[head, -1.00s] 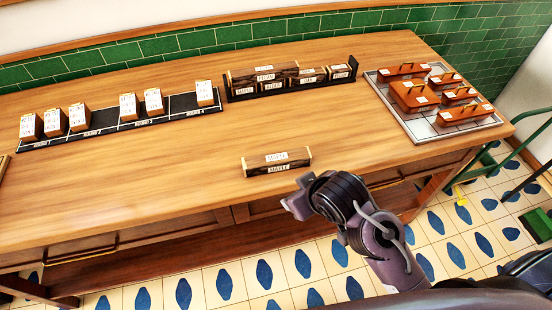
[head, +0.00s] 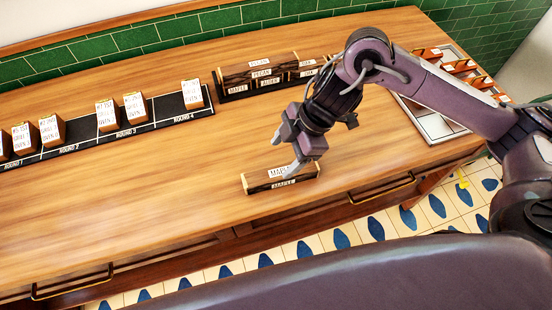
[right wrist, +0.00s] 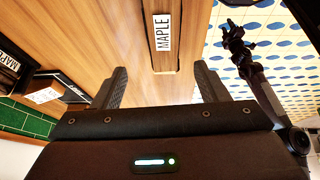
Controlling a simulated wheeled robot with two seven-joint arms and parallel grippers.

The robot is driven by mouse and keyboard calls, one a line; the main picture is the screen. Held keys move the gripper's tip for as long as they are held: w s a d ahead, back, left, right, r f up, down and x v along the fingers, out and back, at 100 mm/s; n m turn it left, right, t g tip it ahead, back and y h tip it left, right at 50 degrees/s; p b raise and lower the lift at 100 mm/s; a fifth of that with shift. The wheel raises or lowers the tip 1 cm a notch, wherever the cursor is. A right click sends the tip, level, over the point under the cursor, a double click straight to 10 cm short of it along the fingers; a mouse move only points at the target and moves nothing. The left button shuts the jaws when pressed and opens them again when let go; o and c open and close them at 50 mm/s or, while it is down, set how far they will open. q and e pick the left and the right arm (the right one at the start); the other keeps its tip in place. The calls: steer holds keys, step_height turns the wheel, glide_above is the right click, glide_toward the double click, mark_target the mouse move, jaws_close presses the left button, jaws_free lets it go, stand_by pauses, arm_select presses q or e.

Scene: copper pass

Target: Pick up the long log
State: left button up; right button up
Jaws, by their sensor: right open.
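The long log (head: 262,185), dark with pale ends and MAPLE labels, lies near the table's front edge in the head view. My right gripper (head: 283,156) is just above it, pointing down, open and empty. In the right wrist view the long log (right wrist: 163,62) lies ahead, centred between the spread fingers of my right gripper (right wrist: 163,80). Its far end is cut off by the picture's top edge. A dark arm, seemingly my left, shows at the right of that view with its gripper (right wrist: 237,42) over the floor; its jaws are too small to read.
A black rack (head: 232,95) of labelled logs stands at the back. A black strip (head: 165,112) with several labelled blocks runs left of it. A tray (head: 420,122) with copper-coloured boxes is partly behind my right arm. The wooden table (head: 130,200) is clear at front left.

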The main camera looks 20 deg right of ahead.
mark_target(281, 171)
steer(key=shift+d+r+h, duration=0.2)
steer(key=shift+d+h, duration=0.1)
steer(key=shift+d, duration=0.7)
steer(key=shift+s+d+f+m+g, duration=0.15)
steer(key=shift+d+m+g, duration=0.05)
steer(key=shift+m+g, duration=0.1)
steer(key=x, duration=0.2)
steer(key=shift+a+f, duration=0.15)
steer(key=shift+f, duration=0.15)
steer(key=x, duration=0.4)
steer(key=shift+f+p, duration=0.2)
steer(key=shift+p, duration=0.2)
steer(key=shift+a+f, duration=0.1)
steer(key=shift+f, duration=0.05)
arm_select(q)
steer(key=shift+s+a+r, duration=0.1)
steer(key=shift+s+r, duration=0.15)
steer(key=shift+r, duration=0.15)
arm_select(e)
steer(key=c, duration=1.2)
